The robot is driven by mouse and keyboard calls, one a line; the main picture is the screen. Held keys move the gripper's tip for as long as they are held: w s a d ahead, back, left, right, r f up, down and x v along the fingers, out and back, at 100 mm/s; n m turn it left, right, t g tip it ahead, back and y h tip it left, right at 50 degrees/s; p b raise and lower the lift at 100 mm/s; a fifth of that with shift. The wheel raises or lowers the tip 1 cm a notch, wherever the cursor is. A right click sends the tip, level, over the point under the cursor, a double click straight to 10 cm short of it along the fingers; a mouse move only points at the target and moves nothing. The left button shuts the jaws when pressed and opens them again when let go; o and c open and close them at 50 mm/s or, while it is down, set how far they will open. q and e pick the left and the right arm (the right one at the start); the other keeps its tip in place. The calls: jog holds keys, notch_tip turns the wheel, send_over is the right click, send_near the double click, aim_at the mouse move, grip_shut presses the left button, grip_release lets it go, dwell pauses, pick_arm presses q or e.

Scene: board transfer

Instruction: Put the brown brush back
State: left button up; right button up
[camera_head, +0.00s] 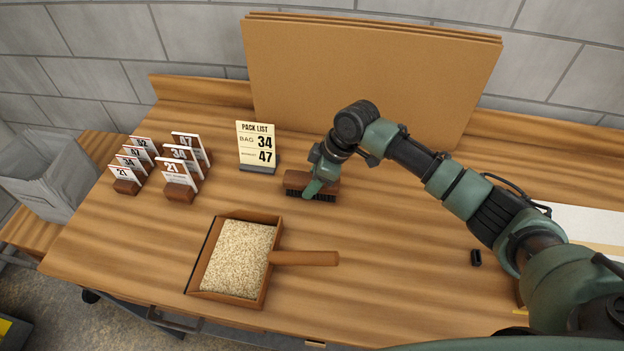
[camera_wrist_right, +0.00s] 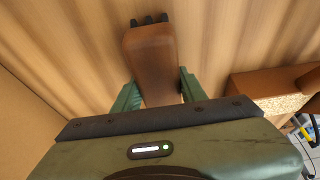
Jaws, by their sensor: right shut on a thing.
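The brown brush (camera_head: 296,181) has a wooden back and dark bristles. It sits at the back middle of the wooden table, bristles down, just right of the pack list card. I cannot tell whether its bristles touch the table. My right gripper (camera_head: 313,188) is over the brush and shut on it. In the right wrist view the brush (camera_wrist_right: 150,52) lies between the two green fingers of the right gripper (camera_wrist_right: 156,92), with dark bristles showing at its far end. The left gripper is not in view.
A wooden scoop tray (camera_head: 273,236) of pale grains, with its handle pointing right, lies in front. A pack list card (camera_head: 257,146) and numbered card holders (camera_head: 180,192) stand left. Brown boards (camera_head: 370,75) lean behind. A small black piece (camera_head: 476,258) lies right.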

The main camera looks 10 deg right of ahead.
jog(key=o, duration=1.2)
jog(key=shift+f, duration=0.1)
jog(key=b+v, duration=0.2)
jog(key=v, duration=1)
jog(key=shift+a, duration=0.1)
